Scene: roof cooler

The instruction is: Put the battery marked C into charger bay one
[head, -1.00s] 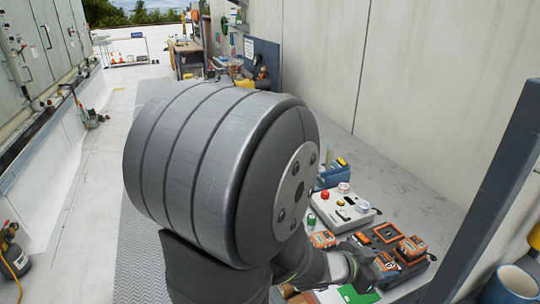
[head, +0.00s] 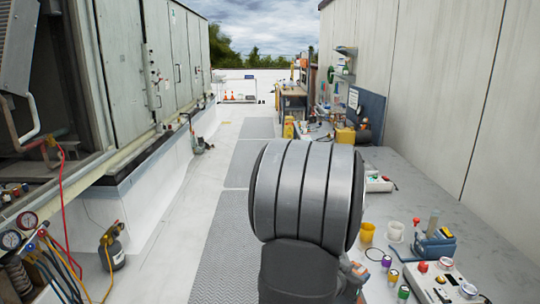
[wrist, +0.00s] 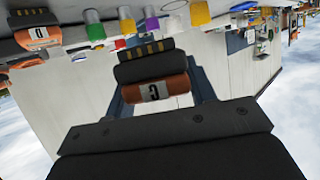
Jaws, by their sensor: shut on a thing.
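In the wrist view, my gripper (wrist: 157,82) is shut on an orange and black battery (wrist: 178,88). Its white label carries one dark letter that looks like a C, and gold contacts show on its black end. The battery appears clear of any surface. Another orange and black battery (wrist: 38,38), with a different-looking letter, is at the upper left of the wrist view. In the head view, my arm hides the gripper, and an orange part low beside the arm cannot be identified. The charger and bay one are not recognisable in either current view.
The bench (head: 413,172) runs along the right wall. It holds a grey control box (head: 440,286), a blue holder (head: 434,245), a yellow cup (head: 367,232) and several small coloured cylinders. Gauges and hoses (head: 28,228) stand at left. The walkway (head: 222,240) is clear.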

